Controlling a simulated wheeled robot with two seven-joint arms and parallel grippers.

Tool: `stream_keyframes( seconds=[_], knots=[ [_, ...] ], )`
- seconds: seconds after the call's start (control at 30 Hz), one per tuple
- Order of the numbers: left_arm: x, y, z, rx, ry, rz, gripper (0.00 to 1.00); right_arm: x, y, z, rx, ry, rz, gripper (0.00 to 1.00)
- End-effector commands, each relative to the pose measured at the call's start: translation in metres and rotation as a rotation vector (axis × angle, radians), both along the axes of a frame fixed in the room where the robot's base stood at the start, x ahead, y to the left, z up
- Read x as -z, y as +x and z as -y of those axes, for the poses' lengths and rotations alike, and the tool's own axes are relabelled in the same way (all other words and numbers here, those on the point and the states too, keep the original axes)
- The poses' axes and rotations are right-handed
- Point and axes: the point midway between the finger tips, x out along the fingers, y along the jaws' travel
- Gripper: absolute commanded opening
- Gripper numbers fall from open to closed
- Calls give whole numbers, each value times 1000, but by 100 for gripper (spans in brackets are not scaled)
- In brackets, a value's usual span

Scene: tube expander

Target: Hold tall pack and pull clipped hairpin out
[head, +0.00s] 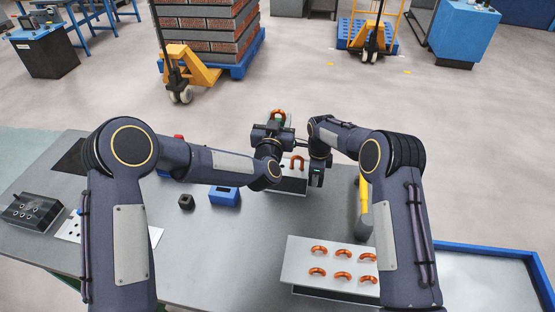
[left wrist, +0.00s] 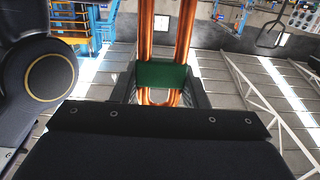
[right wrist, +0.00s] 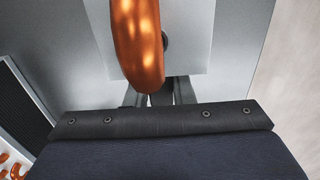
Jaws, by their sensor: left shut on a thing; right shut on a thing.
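The tall pack (head: 287,185) stands near the table's far edge, with a pale top plate and copper bends. The clipped hairpin (head: 278,113) is a copper U with a green clip (left wrist: 161,75) across its two legs. My left gripper (head: 273,130) is shut on this hairpin near its bend, which shows between the fingers in the left wrist view. My right gripper (head: 316,178) points down at the pack's right side and is shut on the pack. A copper bend (right wrist: 138,45) partly covers its fingertips, so the exact part held is unclear.
A lower pack (head: 333,262) with several copper bends sits at the front right. A yellow-handled tool (head: 364,205) stands behind it. A blue block (head: 224,196) and small black block (head: 186,202) lie left of centre. A blue-rimmed tray (head: 490,250) is at right.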

Motion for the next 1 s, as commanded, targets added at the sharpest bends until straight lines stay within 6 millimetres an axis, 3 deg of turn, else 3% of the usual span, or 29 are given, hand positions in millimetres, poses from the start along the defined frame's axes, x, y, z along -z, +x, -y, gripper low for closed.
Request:
stream_keyframes(
  seconds=[1.0],
  knots=[
    [7, 0, 0, 0, 0, -1, 0, -2, 2, -1, 0, 3, 8, 0]
  ],
)
